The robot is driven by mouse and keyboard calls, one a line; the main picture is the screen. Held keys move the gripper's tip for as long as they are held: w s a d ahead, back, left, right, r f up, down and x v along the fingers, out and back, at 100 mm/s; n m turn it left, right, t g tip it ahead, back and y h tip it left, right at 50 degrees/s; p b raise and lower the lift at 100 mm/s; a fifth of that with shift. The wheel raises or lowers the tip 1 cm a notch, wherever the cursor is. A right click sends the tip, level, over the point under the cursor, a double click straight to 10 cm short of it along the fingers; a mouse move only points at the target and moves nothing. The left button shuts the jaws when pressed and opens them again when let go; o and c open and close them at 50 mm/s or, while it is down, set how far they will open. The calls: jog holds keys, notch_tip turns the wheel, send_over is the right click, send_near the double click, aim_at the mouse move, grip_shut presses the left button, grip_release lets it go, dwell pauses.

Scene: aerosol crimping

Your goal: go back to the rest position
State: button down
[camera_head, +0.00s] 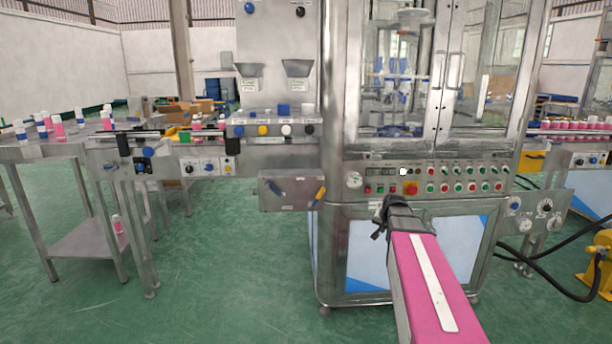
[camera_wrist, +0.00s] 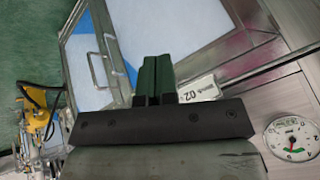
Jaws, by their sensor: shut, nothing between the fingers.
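My gripper shows in the wrist view (camera_wrist: 154,75) with its two dark green fingers together, shut and empty. In the head view my pink arm reaches forward from the lower right, and the dark gripper end (camera_head: 384,212) is small and partly hidden by the arm. It is in front of the steel crimping machine (camera_head: 335,190), just below its panel of buttons. In the wrist view the machine's lower blue-and-white doors (camera_wrist: 195,35) lie beyond the fingers. I cannot tell whether the gripper touches the machine.
A round gauge (camera_wrist: 291,138) sits at the right in the wrist view. A steel table (camera_head: 60,150) with several pink and white cans stands at the left. A yellow device (camera_head: 597,265) with black hoses is at the right. Green floor (camera_head: 230,280) is open at lower left.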

jog(key=s+a+f+n+g, duration=0.2)
jog(key=s+a+f, duration=0.2)
jog(key=s, duration=0.4)
jog(key=s+a+f+n+g, duration=0.2)
jog(key=s+a+f, duration=0.2)
jog(key=s, duration=0.4)
jog(key=s+a+f+n+g, duration=0.1)
jog(key=s+a+f+g, duration=0.1)
jog(key=s+a+f, duration=0.3)
jog(key=s+a, duration=0.1)
jog(key=s, duration=0.2)
jog(key=shift+s+n, duration=0.15)
jog(key=shift+n, duration=0.25)
dwell(0.5)
